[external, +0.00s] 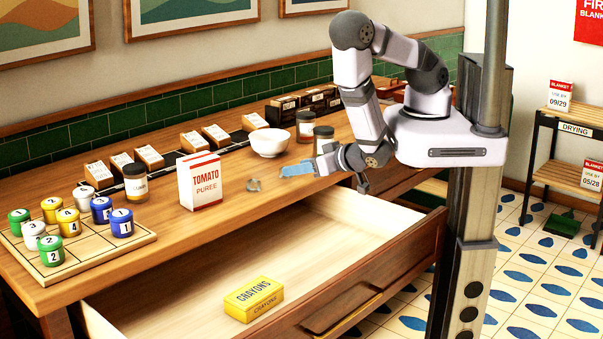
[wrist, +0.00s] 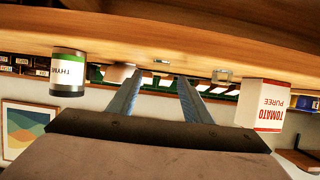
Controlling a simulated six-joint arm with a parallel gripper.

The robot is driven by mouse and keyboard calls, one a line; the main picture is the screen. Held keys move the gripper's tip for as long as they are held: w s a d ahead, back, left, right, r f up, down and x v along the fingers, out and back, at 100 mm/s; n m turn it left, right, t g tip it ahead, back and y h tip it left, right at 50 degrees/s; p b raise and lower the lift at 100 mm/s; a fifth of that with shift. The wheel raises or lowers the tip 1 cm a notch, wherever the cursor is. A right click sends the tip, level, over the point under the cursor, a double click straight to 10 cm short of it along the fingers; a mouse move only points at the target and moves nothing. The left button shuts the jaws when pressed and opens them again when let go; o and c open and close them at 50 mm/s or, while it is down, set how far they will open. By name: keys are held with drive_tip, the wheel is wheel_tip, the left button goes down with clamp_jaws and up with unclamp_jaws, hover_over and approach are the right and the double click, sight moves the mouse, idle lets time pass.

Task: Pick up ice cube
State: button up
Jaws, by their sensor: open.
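The ice cube (external: 254,184) is a small clear block on the wooden counter, between the tomato puree box and my gripper.
The tomato puree box (external: 200,181) stands left of the cube. A white bowl (external: 269,142) and dark-lidded jars (external: 323,140) stand behind. An open drawer (external: 190,285) below holds a yellow crayon box (external: 254,299). Numbered pots stand on a grid board (external: 95,255) at left.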

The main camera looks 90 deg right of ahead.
drive_tip(key=shift+p+x, duration=0.7)
drive_tip(key=shift+x, duration=1.75)
drive_tip(key=c, duration=1.1)
